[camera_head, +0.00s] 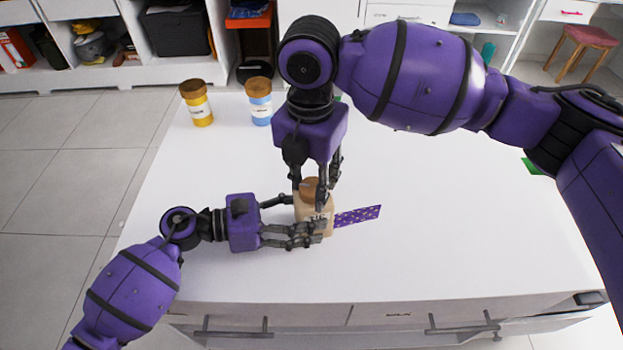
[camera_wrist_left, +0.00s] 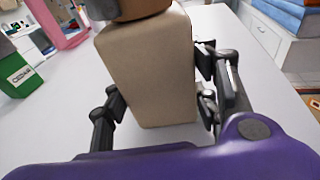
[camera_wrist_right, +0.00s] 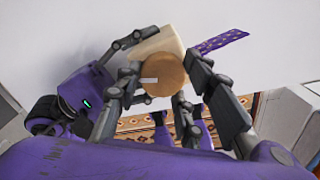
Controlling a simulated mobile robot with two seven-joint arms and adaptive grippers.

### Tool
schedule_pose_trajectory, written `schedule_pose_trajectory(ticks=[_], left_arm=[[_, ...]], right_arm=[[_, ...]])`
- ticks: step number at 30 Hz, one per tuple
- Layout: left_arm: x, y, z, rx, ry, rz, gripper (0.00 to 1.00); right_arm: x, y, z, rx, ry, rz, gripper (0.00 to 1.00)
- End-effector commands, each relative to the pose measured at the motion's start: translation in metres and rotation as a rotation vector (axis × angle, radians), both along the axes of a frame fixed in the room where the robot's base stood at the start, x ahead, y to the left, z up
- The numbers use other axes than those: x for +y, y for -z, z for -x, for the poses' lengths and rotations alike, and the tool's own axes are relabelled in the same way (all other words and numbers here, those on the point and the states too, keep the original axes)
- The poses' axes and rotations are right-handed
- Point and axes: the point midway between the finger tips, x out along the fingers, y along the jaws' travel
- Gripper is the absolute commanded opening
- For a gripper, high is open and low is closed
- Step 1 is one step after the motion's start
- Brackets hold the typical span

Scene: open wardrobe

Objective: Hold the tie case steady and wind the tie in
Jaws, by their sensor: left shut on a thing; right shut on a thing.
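The tie case (camera_head: 323,216) is a beige box with a brown round knob (camera_head: 309,187) on top, standing upright on the white table. The purple patterned tie (camera_head: 358,215) sticks out of its right side. My left gripper (camera_head: 294,217) is shut on the case body from the left; the case also fills the left wrist view (camera_wrist_left: 150,70). My right gripper (camera_head: 316,190) comes from above and is shut on the knob, which shows in the right wrist view (camera_wrist_right: 166,75). There the tie (camera_wrist_right: 219,41) extends from the case (camera_wrist_right: 160,42). Part of the case front is hidden by my left fingers.
A yellow jar (camera_head: 198,106) and a blue jar (camera_head: 260,106) with brown lids stand at the table's back left. The white table (camera_head: 450,220) is clear to the right. Open shelving stands behind. A green thing (camera_head: 530,167) shows at the right edge.

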Motion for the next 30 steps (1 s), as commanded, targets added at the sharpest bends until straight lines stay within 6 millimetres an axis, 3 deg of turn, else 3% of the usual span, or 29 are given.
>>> schedule_pose_trajectory(ticks=[30], left_arm=[[-0.0031, 0.0008, 0.0037, 0.000, 0.011, 0.000, 0.34]], right_arm=[[-0.0014, 0.0000, -0.0038, -0.005, 0.965, -0.006, 0.09]])
